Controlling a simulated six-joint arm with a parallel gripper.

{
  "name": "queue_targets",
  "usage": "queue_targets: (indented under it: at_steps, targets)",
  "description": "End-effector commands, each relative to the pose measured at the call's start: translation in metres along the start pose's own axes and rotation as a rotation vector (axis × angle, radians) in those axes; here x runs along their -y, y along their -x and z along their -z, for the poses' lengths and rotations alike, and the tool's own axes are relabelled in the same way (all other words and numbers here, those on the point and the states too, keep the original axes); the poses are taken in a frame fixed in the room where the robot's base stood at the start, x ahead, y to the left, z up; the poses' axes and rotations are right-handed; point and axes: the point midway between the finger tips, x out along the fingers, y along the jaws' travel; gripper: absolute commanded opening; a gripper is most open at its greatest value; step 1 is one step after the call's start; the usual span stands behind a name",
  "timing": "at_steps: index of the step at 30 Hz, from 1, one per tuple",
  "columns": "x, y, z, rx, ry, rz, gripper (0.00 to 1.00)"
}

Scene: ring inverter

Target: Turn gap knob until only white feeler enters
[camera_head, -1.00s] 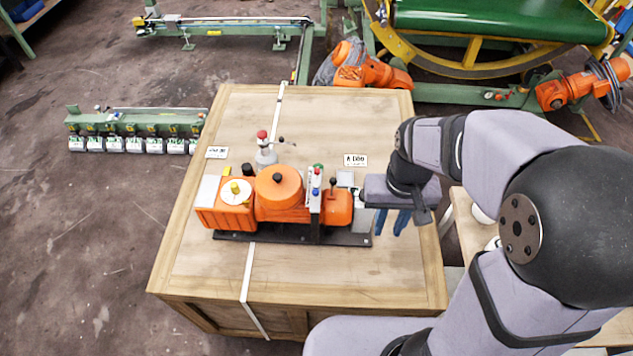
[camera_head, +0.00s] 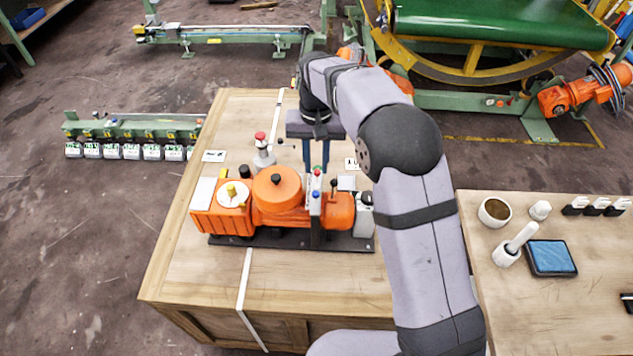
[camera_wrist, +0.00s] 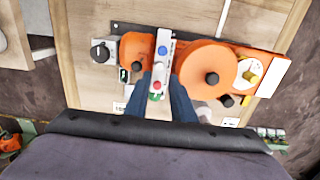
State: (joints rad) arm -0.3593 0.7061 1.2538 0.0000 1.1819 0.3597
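The orange machine (camera_head: 276,205) stands on a dark base on the wooden crate-table. A grey box with a black knob (camera_wrist: 101,50) is at one end; it also shows in the head view (camera_head: 366,198). A white dial with a yellow knob (camera_head: 232,192) is at the other end. I cannot tell which is the gap knob. My gripper (camera_head: 316,168) points down over the machine's far side, near the white button column (camera_head: 316,196). In the wrist view its blue fingers are apart, with the column (camera_wrist: 160,62) showing between them and nothing held. I cannot make out the feelers.
A grey stand with a red knob (camera_head: 262,150) is behind the machine. Printed cards (camera_head: 213,156) lie on the crate-table. A side table at right holds a cup (camera_head: 495,212), a white-handled item (camera_head: 514,245) and a blue pad (camera_head: 551,258).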

Motion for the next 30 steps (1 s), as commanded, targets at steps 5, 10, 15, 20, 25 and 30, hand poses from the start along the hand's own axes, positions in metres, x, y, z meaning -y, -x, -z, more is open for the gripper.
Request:
queue_targets:
  at_steps: [5, 10, 15, 20, 25, 30]
  targets:
    - [0.000, -0.005, 0.000, 0.002, 0.000, -0.001, 0.23]
    - [-0.001, -0.021, -0.001, 0.004, 0.000, -0.001, 0.23]
    - [-0.001, -0.044, -0.001, 0.004, 0.000, -0.002, 0.23]
    - [-0.001, -0.062, -0.001, 0.004, 0.000, -0.001, 0.23]
    - [-0.001, -0.071, -0.001, 0.001, 0.000, 0.000, 0.23]
    - [-0.001, -0.073, -0.001, 0.000, 0.000, 0.000, 0.23]
